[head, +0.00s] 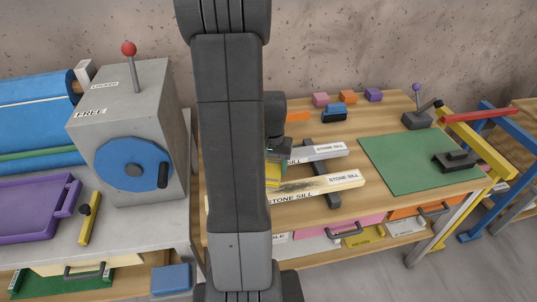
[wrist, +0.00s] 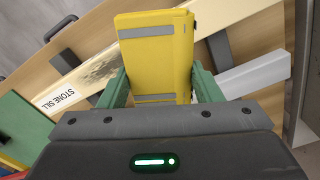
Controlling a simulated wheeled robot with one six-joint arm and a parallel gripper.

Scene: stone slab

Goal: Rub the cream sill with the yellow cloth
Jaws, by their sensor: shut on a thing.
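The yellow cloth (wrist: 157,65) looks like a stiff pad with grey strips in the wrist view. My gripper (wrist: 158,88) is shut on it, with a green finger on each side. In the head view the cloth (head: 273,179) is partly hidden by my arm. The cream sill (head: 345,181), labelled STONE SILL, lies on the wooden bench with a dark smudge on its top. It also shows in the wrist view (wrist: 72,92), passing behind the cloth. The cloth is over or beside the sill; I cannot tell if they touch.
A grey stone sill (head: 330,151) lies behind the cream one, with a dark bar (head: 333,197) under them. A green mat (head: 410,162) with a dark block is to the right. Small coloured blocks (head: 347,97) stand at the back. A grey machine with a blue wheel (head: 133,165) stands left.

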